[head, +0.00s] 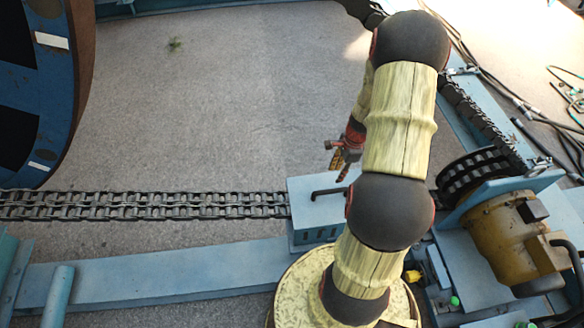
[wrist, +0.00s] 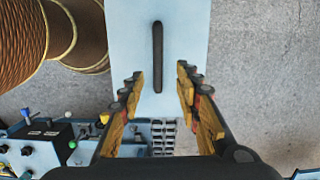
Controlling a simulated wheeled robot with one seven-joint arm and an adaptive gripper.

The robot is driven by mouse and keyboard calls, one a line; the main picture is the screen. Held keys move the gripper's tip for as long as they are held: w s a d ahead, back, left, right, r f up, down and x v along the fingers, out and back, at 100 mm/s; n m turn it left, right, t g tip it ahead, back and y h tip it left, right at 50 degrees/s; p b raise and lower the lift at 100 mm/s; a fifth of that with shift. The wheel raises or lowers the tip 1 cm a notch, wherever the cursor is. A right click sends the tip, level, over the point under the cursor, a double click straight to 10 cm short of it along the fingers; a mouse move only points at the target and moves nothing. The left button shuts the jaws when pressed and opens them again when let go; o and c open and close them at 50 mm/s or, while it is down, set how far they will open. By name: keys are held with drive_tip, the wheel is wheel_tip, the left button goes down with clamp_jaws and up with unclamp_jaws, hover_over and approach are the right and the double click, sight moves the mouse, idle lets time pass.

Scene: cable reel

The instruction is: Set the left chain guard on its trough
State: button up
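A chain guard, a light-blue box with a black bar handle, stands at the right end of the visible chain run in the head view (head: 305,222). It also shows in the wrist view (wrist: 185,20), with its handle (wrist: 157,55) upright in the picture. I cannot tell whether this is the left guard. My gripper (head: 342,160) is just above and behind the box in the head view. In the wrist view my gripper (wrist: 157,98) is open and empty, its yellow-padded fingers apart on either side of the handle's line. The trough under the guard is hidden.
A dark chain (head: 140,205) runs left from the guard. A blue beam (head: 150,272) lies in front. A yellow motor (head: 508,235) and sprocket stand right. A large blue reel (head: 75,90) is at left. A control panel (wrist: 45,145) shows in the wrist view.

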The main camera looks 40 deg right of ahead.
drive_tip(key=w+a+r+n+t, duration=0.1)
drive_tip(key=w+a+r+n, duration=0.1)
drive_tip(key=a+r+n, duration=0.35)
drive_tip(key=w+a+r+n+h, duration=0.1)
drive_tip(key=w+a+r+n, duration=0.1)
drive_tip(key=a+r, duration=0.65)
drive_tip(key=w+a+r+n+t, duration=0.1)
drive_tip(key=w+a+r+n, duration=0.2)
drive_tip(key=r, duration=0.8)
drive_tip(key=s+a+r+n+t, duration=0.2)
drive_tip(key=s+a+r+n, duration=1)
drive_tip(key=s+a+r, duration=0.1)
drive_tip(key=shift+s+a+r+n+t, duration=0.35)
drive_tip(key=shift+s+a, duration=0.2)
drive_tip(key=shift+a, duration=0.5)
wheel_tip(320, 180, down, 4)
drive_tip(key=b, duration=0.4)
drive_tip(key=shift+f, duration=0.1)
